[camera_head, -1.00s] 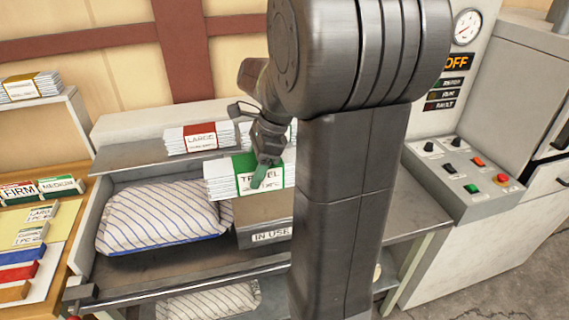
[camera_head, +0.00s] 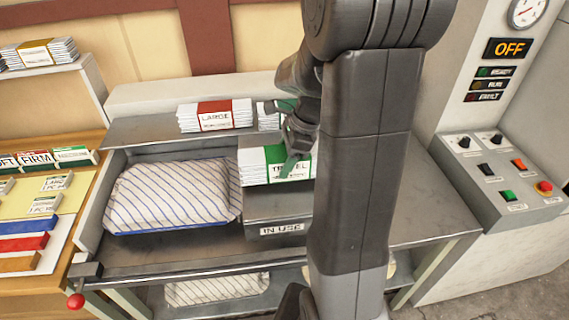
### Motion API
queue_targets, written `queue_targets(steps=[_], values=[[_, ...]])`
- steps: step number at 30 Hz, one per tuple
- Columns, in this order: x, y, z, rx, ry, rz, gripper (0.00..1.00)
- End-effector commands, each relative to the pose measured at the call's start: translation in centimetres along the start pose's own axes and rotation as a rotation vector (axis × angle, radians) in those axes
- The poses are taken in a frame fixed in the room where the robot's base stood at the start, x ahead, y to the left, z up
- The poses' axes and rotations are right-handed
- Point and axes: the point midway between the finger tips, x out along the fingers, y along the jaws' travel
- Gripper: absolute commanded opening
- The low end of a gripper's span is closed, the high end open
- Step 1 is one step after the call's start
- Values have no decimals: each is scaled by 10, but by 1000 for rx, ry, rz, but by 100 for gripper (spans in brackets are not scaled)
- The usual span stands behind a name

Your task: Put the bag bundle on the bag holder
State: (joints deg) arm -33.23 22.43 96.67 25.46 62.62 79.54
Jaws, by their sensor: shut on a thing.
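The travel bag bundle (camera_head: 262,166), a white stack with a green band and a label partly reading "TRAVEL", is at the middle of the bench. The bag holder (camera_head: 262,212), a grey metal box labelled "IN USE", is directly below the bundle. The bundle's underside appears at the holder's top; I cannot tell whether it rests on it or hovers slightly. My arm hides the right side of both.
A large bundle (camera_head: 214,116) with a red band sits on the shelf behind. A striped pillow (camera_head: 172,195) lies left of the holder. A control panel (camera_head: 500,180) stands at the right. A red-knobbed lever (camera_head: 76,300) is at the front left.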

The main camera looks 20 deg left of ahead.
Motion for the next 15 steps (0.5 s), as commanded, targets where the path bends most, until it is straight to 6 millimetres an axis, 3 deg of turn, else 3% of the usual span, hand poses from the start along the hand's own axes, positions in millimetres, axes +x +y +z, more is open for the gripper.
queue_targets(steps=[4, 14, 15], values=[[18, 0, -7, 1, -1, 2, 24], [22, 0, -9, 0, 0, 0, 24], [22, 0, -9, 0, 0, 0, 62]])
